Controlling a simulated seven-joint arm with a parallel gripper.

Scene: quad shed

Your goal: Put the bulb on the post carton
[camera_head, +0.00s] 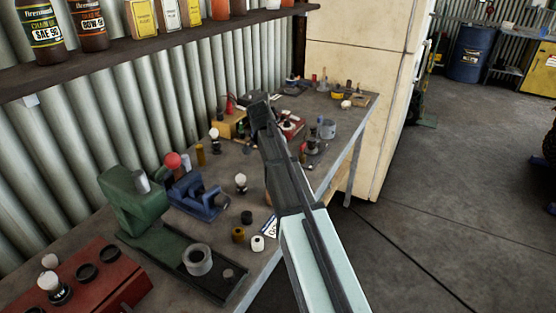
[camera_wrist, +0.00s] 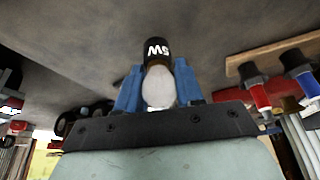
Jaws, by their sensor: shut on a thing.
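My gripper (camera_wrist: 159,76) has blue fingers on both sides of the bulb (camera_wrist: 158,90) in the wrist view. The bulb has a white globe and a black base with white lettering, and it is held between the fingers. In the head view my gripper (camera_head: 262,108) is over the far half of the bench; its fingers and the bulb are hidden there.
The bench (camera_head: 215,215) carries a green press (camera_head: 133,205), a blue vise (camera_head: 195,195), a red block (camera_head: 85,285) and several small parts. A shelf (camera_head: 130,48) with bottles hangs above. A cream cabinet (camera_head: 360,80) stands past the bench's far end.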

